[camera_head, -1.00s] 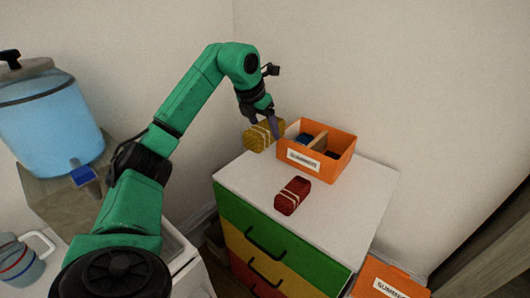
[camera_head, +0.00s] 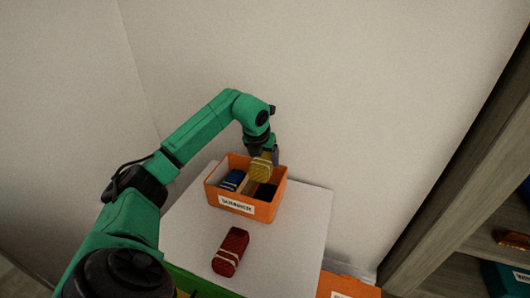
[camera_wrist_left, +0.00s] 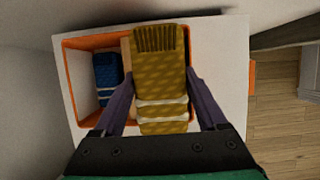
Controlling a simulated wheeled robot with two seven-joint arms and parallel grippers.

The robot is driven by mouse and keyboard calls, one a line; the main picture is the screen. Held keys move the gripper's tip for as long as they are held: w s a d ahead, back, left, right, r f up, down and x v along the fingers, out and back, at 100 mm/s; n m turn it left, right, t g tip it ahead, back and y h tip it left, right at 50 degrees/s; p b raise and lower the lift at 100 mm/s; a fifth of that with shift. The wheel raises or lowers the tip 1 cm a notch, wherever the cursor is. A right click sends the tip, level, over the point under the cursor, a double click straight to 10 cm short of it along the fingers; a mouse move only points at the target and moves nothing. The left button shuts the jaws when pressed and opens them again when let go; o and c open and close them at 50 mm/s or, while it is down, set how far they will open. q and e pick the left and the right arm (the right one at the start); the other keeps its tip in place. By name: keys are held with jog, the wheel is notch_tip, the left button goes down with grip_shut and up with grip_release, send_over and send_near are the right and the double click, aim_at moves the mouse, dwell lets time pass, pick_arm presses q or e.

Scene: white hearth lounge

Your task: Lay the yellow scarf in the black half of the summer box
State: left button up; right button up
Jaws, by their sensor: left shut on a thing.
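The yellow scarf (camera_head: 262,168), a rolled bundle with pale bands, is held by my left gripper (camera_head: 263,153). It also shows between the two fingers in the left wrist view (camera_wrist_left: 160,75). The scarf is over the right part of the orange summer box (camera_head: 236,206), which stands on the white cabinet top. A wooden divider (camera_head: 247,190) splits the box. The right half has a black floor (camera_head: 266,192), partly hidden by the scarf in the wrist view. A dark blue bundle (camera_head: 232,180) lies in the left half. My right gripper is not in view.
A dark red scarf (camera_head: 231,251) lies on the white cabinet top (camera_head: 296,235) in front of the box. Another orange box (camera_head: 345,287) stands low beside the cabinet. Wooden shelves (camera_head: 462,170) are at the right, and a wall is behind.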

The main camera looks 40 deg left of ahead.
pick_arm(q)
jog(key=shift+s+d+f+b, duration=0.15)
jog(key=shift+s+f+b, duration=0.1)
jog(key=shift+f+b, duration=0.4)
jog(key=shift+b+x, duration=0.6)
jog(key=shift+x, duration=0.5)
jog(key=shift+f, duration=0.4)
notch_tip(320, 180, down, 3)
jog(key=shift+s+r+b, duration=0.15)
jog(key=shift+r+b, duration=0.05)
jog(key=shift+b, duration=0.95)
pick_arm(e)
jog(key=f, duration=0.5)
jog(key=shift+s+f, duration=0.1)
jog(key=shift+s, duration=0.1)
pick_arm(q)
jog(key=o, duration=1.3)
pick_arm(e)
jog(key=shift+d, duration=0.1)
pick_arm(q)
jog(key=shift+o, duration=0.2)
jog(key=shift+r, duration=0.1)
